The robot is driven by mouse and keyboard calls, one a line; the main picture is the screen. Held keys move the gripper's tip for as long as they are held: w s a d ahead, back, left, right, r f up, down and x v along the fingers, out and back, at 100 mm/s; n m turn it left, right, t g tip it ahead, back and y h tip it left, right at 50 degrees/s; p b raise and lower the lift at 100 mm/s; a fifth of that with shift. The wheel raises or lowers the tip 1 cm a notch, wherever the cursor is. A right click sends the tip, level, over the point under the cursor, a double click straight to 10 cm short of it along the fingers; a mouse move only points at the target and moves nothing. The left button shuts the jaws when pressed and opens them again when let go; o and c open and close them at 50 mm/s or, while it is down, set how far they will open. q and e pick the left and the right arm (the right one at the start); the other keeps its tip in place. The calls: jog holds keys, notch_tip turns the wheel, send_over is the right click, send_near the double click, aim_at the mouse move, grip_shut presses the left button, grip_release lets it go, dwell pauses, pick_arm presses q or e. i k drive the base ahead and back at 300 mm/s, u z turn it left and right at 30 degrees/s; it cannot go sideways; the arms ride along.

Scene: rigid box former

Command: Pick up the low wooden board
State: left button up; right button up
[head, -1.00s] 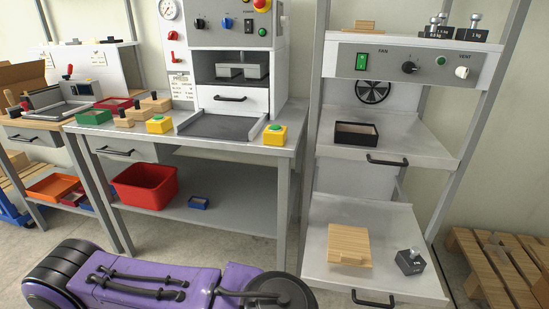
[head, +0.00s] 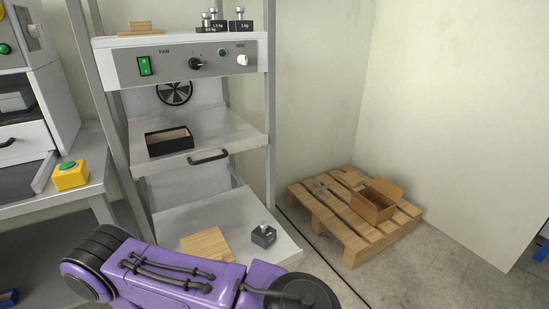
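The low wooden board (head: 207,244) lies flat on the lower pull-out shelf (head: 173,220) of the grey rack. Its near edge is partly hidden behind a purple part of my own body. A dark weight with a metal knob (head: 263,235) stands on the same shelf, just right of the board. Neither of my grippers shows in the head view.
A black open box (head: 169,142) sits on the shelf above. Small wooden pieces (head: 140,28) and several weights stand on the rack's top. A pallet (head: 345,225) with an open cardboard box (head: 374,204) is on the floor at right. A yellow button box (head: 70,176) is at left.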

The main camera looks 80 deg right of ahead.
aim_at(211, 244)
jog(key=z, duration=2.15)
